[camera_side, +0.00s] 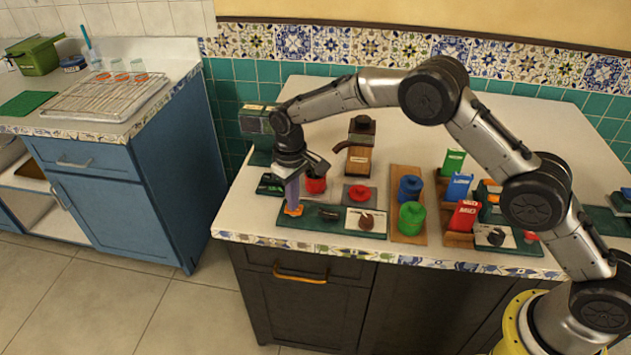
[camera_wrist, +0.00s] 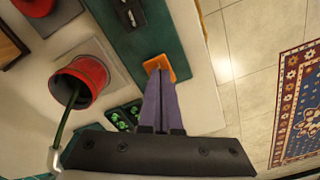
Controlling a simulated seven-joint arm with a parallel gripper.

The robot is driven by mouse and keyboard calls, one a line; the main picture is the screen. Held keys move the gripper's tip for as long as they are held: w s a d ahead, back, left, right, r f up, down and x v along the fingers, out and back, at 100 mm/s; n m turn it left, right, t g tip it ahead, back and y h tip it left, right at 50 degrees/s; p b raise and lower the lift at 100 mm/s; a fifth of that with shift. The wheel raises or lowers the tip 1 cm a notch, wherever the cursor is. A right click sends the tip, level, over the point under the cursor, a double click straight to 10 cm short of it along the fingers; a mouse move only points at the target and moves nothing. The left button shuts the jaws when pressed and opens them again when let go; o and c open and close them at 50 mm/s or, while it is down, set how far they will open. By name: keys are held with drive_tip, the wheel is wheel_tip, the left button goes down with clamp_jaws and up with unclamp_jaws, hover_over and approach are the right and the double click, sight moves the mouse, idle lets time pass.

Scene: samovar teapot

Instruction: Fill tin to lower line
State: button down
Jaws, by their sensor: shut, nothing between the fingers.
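A red open tin (camera_side: 316,185) stands behind and right of my gripper in the side view. In the wrist view the tin (camera_wrist: 92,82) is at left, its mouth dark, with a thin dark-green curved piece crossing its opening. Any line inside and the fill level cannot be made out. My gripper (camera_side: 292,207) points down with its purple fingers shut and empty. Its fingertips (camera_wrist: 158,72) are at a small orange piece (camera_wrist: 160,66) on the dark green mat (camera_wrist: 165,28); whether they touch cannot be told.
A wooden dispenser (camera_side: 359,160) stands behind. A red round piece (camera_side: 359,193) sits on a grey plate. Blue (camera_side: 410,188) and green (camera_side: 411,218) canisters and a rack of packets (camera_side: 458,186) stand right. The counter's front edge is close.

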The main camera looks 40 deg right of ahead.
drive_tip(key=shift+r, duration=2.55)
